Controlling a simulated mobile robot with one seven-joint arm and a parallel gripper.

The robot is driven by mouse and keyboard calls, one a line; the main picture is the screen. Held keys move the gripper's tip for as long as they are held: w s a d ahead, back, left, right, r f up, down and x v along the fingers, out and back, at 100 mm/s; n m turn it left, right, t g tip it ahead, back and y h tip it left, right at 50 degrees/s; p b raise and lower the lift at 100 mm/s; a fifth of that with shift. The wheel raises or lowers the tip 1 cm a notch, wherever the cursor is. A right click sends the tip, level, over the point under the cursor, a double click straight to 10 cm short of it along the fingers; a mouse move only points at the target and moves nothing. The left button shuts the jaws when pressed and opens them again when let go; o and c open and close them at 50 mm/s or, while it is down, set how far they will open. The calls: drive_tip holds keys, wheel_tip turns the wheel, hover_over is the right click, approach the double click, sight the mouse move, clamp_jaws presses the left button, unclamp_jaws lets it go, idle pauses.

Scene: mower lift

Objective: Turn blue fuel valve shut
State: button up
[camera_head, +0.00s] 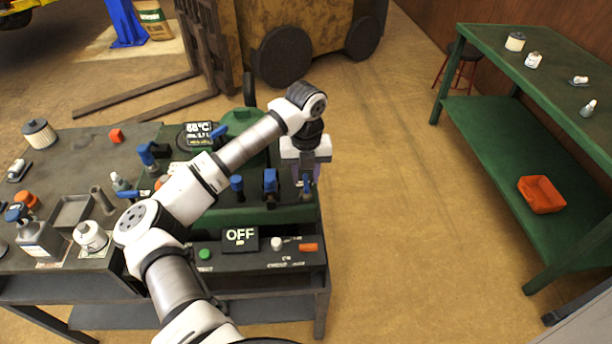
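Several blue handles stand on and around the green machine (233,215) on the workbench. One blue handle (270,182) stands near its front right, with a smaller blue knob (237,184) to its left. Another blue handle (147,154) is at the left, and one more (218,132) is by the display. Which one is the fuel valve I cannot tell. My gripper (307,181) points down at the machine's right edge, right of the front handle. Blue shows at its fingertips, but whether it holds this part is too small to tell.
A panel reading OFF (240,239) with a green button (204,254) is at the bench front. Bottles and an orange-capped container crowd the left. A green table (480,130) with an orange bin (541,194) stands right. Open floor lies between.

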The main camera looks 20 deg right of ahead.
sight(306, 181)
drive_tip(key=shift+f+p, duration=0.3)
drive_tip(key=shift+f, duration=1.2)
drive_tip(key=shift+c, duration=0.3)
clamp_jaws()
